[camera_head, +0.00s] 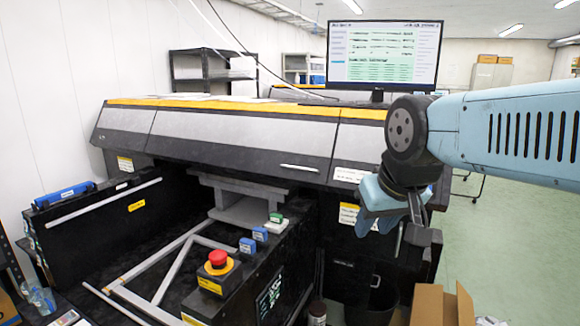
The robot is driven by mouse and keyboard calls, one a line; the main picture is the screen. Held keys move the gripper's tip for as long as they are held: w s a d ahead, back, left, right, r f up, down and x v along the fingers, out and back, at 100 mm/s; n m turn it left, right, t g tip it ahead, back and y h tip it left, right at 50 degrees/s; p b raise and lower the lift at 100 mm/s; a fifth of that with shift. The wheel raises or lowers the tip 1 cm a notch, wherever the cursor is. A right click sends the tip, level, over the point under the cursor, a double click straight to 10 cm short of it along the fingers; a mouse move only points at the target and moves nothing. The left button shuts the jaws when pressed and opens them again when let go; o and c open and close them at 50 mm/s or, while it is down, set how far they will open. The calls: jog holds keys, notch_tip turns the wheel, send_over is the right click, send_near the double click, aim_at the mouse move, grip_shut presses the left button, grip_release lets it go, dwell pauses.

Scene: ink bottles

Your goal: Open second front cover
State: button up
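A large black and grey printer (225,140) with a yellow-orange top edge fills the middle. Its sloped grey front is split by seams into a short left panel (125,126), a long middle panel (235,142) and a right panel (360,146). The front looks closed down, with a dark gap below it. A pale handle-like bar (299,168) sits low on the middle panel's right. No label shows which panel is the second front cover. My gripper (392,232) hangs before the printer's right end, right of that bar; its fingertips are too small and dark to tell apart.
A metal frame (160,275) lies at the left. A monitor (384,54) stands behind. A cardboard box (442,306) is at bottom right. Green floor at right is open.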

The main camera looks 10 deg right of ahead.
jog(key=shift+w, duration=0.45)
jog(key=shift+d, duration=0.1)
jog(key=w+d+n+h, duration=0.2)
jog(key=w+d+h, duration=0.15)
jog(key=w, duration=0.95)
jog(key=w+d+n+h, duration=0.25)
jog(key=w+h, duration=0.25)
jog(key=w, duration=0.8)
jog(key=n+t, duration=0.6)
jog(key=t, duration=0.1)
send_near(299, 169)
jog(key=shift+h, duration=0.35)
jog(key=x, duration=1)
jog(key=shift+w+f, duration=0.25)
jog(key=shift+w, duration=0.15)
